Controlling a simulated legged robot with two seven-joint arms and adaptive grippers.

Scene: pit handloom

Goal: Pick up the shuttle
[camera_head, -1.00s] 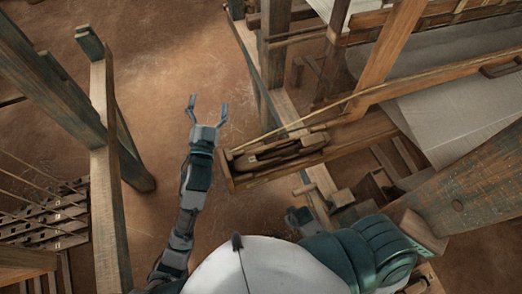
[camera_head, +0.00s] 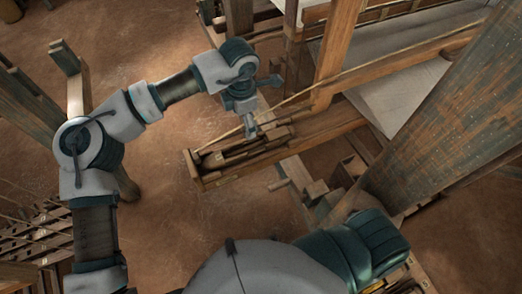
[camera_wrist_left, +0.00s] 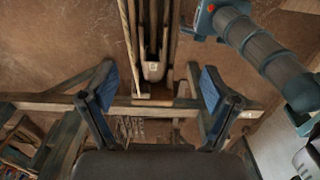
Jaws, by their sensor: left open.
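The shuttle box (camera_head: 206,183) is a long narrow wooden trough at the end of the loom's beam. A long, dark wooden piece that looks like the shuttle (camera_head: 238,154) lies inside it, partly hidden by shadow and the box walls. My left gripper (camera_head: 251,127) is over the box's far side, pointing down, open and empty. In the left wrist view, my open fingers (camera_wrist_left: 157,88) stand wide apart on either side of the box's line. Long wooden pieces with a pale block (camera_wrist_left: 153,70) show between and beyond the fingertips.
A wooden loom post (camera_head: 338,45) and white cloth (camera_head: 385,100) stand to the right of the box. A broad dark plank (camera_head: 440,125) slants across the right. Wooden posts (camera_head: 75,85) stand at left. Bare floor (camera_head: 225,215) lies in front of the box.

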